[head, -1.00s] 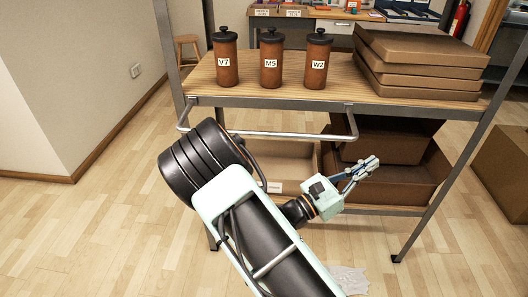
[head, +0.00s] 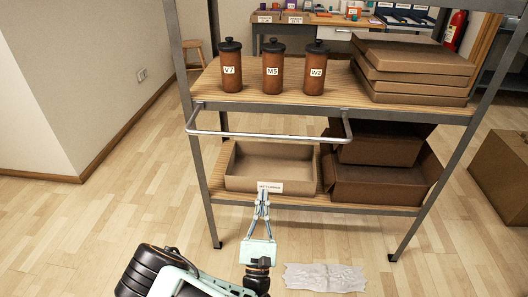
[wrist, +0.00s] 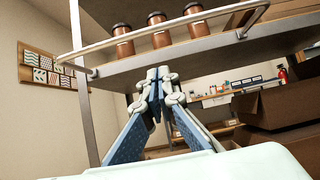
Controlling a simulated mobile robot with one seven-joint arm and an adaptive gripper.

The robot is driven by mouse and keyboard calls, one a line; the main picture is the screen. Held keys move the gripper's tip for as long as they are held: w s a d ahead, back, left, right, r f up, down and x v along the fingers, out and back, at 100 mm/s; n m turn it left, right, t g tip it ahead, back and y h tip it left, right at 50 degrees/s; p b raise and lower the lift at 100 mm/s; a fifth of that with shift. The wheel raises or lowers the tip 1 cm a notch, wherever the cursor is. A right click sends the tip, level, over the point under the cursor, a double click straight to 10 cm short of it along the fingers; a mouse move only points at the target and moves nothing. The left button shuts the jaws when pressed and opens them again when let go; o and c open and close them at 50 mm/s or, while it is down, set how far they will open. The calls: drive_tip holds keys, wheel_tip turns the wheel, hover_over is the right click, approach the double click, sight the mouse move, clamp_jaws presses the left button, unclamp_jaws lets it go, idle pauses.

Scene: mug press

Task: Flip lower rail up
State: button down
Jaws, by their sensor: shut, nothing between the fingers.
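The rail (head: 265,136) is a silver bar with two bent end arms, fixed at the front of the wooden shelf (head: 340,103). In the head view it sits low, its long bar below the shelf edge. The fingers also show shut in the wrist view (wrist: 153,74).
Brown canisters marked V7 (head: 231,68), M5 (head: 273,68) and W2 (head: 315,70) stand on the upper shelf beside stacked flat boxes (head: 415,65). Below are an open box (head: 270,160) and darker boxes (head: 375,185). A crumpled sheet (head: 325,277) lies on the floor.

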drive_tip(key=s+r+x, duration=0.1)
drive_tip(key=r+x, duration=0.1)
drive_tip(key=x, duration=1.1)
drive_tip(key=shift+s+b, duration=0.3)
drive_tip(key=shift+s, duration=0.05)
drive_tip(key=shift+r, duration=0.2)
drive_tip(key=shift+s+r+g+p, duration=0.1)
drive_tip(key=shift+r+g+p, duration=0.25)
drive_tip(key=shift+p, duration=0.75)
